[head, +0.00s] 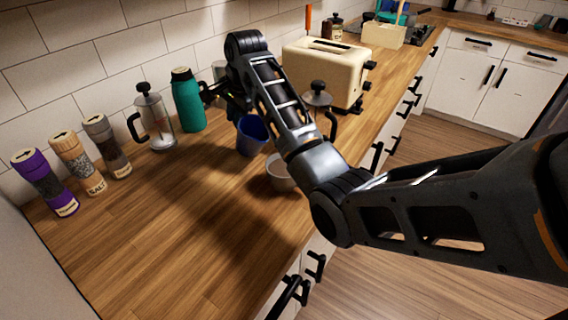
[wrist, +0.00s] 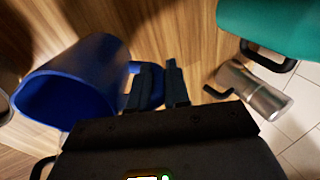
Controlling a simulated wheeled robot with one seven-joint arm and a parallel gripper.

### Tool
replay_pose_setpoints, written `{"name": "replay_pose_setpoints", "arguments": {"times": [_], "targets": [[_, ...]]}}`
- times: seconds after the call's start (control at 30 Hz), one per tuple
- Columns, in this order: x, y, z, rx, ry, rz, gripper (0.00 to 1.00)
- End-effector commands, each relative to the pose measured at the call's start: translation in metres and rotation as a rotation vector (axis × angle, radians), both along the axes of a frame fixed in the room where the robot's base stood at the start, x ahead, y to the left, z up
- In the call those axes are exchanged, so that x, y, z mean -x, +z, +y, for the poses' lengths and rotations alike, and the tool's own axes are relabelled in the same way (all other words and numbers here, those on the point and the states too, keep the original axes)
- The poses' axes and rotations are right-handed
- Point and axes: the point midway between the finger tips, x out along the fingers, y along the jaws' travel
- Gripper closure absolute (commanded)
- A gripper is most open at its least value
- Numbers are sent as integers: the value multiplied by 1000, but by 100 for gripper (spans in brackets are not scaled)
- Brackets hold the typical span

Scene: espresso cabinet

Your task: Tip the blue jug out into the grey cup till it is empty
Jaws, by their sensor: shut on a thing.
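The blue jug (head: 251,136) is near the middle of the counter in the head view, just left of and behind the grey cup. In the wrist view the jug (wrist: 70,85) fills the left side with its open mouth showing; its contents cannot be made out. My gripper (wrist: 160,82) is shut on the jug's handle. In the head view the jug looks slightly tilted. The grey cup (head: 281,180) stands on the counter, partly covered by my arm, so its inside is mostly hidden. A pale rim at the wrist view's left edge may be the cup.
A teal flask (head: 188,99) and a French press (head: 156,118) stand left of my gripper. A second French press (head: 318,98) and a cream toaster (head: 326,72) stand behind my arm. Purple, salt (head: 80,165) and dark shakers line the left wall. The front-left counter (head: 150,225) is clear.

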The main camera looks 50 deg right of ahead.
Motion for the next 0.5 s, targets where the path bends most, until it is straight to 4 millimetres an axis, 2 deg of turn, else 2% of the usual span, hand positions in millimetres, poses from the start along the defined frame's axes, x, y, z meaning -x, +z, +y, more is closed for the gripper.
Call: {"name": "replay_pose_setpoints", "arguments": {"times": [0.5], "targets": [[-23, -25, -5, -52, -1, 226, 100]]}}
